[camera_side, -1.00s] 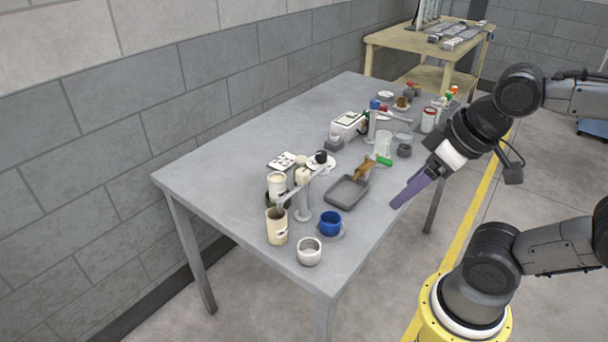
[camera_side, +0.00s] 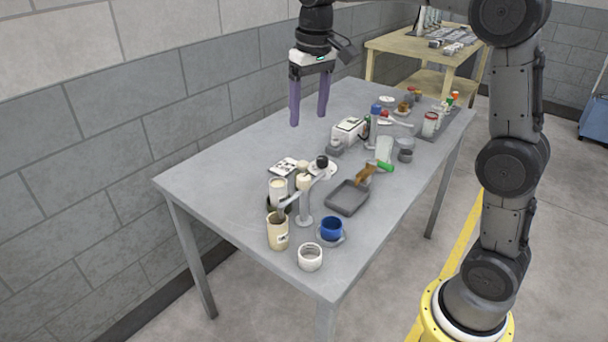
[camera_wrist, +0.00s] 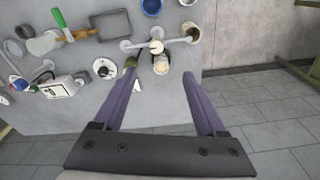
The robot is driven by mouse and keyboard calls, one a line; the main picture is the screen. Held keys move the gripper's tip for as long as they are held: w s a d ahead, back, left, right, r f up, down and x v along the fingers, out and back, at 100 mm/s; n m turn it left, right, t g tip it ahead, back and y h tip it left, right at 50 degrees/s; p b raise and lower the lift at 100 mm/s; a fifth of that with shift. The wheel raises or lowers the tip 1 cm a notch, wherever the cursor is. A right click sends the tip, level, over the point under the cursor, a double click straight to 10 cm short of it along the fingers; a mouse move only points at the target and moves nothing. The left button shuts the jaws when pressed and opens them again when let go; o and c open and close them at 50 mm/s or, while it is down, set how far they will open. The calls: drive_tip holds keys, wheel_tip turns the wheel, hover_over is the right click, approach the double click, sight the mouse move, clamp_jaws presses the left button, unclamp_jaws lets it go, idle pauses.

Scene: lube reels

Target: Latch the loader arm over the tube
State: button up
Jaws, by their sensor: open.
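My gripper (camera_side: 309,118) points down with its two long purple fingers spread and empty, high over the table's wall side. A pale swing arm (camera_side: 318,181) on a grey post (camera_side: 304,206), probably the loader arm, stands at the table's near end. It reaches toward a pale, open-topped cylinder (camera_side: 278,190), possibly the tube; I cannot tell whether it is latched. In the wrist view the swing arm (camera_wrist: 138,43) and a pale cylinder (camera_wrist: 160,64) show beyond the spread fingertips (camera_wrist: 159,77). Nothing is between the fingers.
A cream mug (camera_side: 278,238), a white cup (camera_side: 310,258) and a blue cup (camera_side: 331,229) stand near the front. A grey tray (camera_side: 346,198), a green-handled brush (camera_side: 383,167) and a white device (camera_side: 349,129) lie farther back. The table's wall-side strip (camera_side: 230,150) is clear.

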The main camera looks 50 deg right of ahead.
drive_tip(key=g, duration=0.1)
approach(304, 177)
wheel_tip(304, 177, down, 9)
drive_tip(key=shift+d+f, duration=0.15)
drive_tip(key=shift+f, duration=0.1)
idle(0.3)
clamp_jaws()
idle(0.3)
drive_tip(key=shift+r, duration=0.1)
idle(0.9)
